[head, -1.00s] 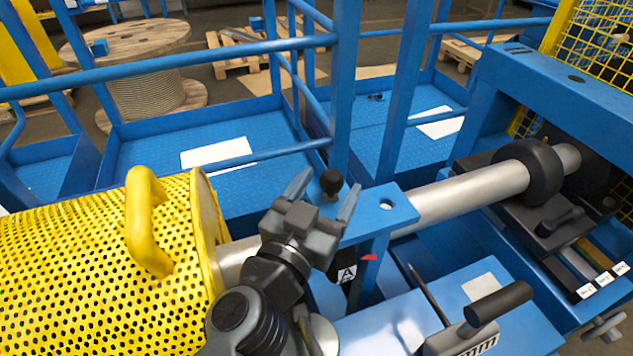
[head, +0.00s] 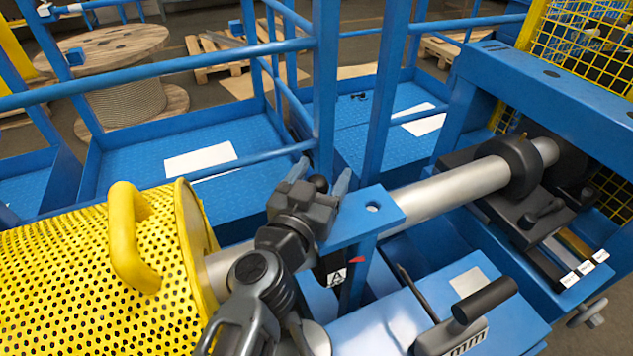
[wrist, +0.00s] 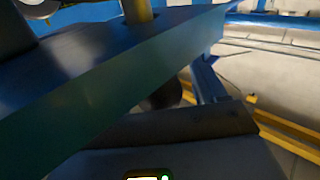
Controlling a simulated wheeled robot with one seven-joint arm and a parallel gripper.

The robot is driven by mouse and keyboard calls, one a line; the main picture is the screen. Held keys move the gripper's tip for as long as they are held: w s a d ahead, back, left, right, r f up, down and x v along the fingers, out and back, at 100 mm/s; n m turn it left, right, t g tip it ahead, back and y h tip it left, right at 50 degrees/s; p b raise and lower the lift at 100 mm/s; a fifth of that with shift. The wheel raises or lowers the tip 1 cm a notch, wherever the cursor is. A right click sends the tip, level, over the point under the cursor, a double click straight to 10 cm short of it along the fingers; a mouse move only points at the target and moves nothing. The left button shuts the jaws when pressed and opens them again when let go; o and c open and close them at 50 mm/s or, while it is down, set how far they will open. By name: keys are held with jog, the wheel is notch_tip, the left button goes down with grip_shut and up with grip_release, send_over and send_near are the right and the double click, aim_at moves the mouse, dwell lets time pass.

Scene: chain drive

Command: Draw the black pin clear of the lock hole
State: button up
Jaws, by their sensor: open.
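The black pin (head: 319,183) shows in the head view as a round black knob over the left part of the blue lock plate (head: 391,204). My gripper hides its lower part and the place where it meets the plate. My gripper (head: 321,172) is open, with one finger on each side of the knob. I cannot tell whether the fingers touch it. An empty round hole (head: 372,207) shows in the plate to the right of the pin. In the wrist view, the plate (wrist: 110,75) crosses close up; the pin is not clearly recognizable there.
A silver shaft (head: 455,191) runs behind the plate to a black collar (head: 511,168). A yellow perforated guard (head: 85,265) with a handle stands at left. A black-handled lever (head: 485,299) lies at front right. Blue rails and posts stand behind my gripper.

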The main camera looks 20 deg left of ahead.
jog(key=shift+c, duration=0.2)
jog(key=c, duration=1.1)
jog(key=shift+r+p, duration=3.8)
jog(key=shift+r, duration=2.7)
jog(key=shift+c, duration=0.2)
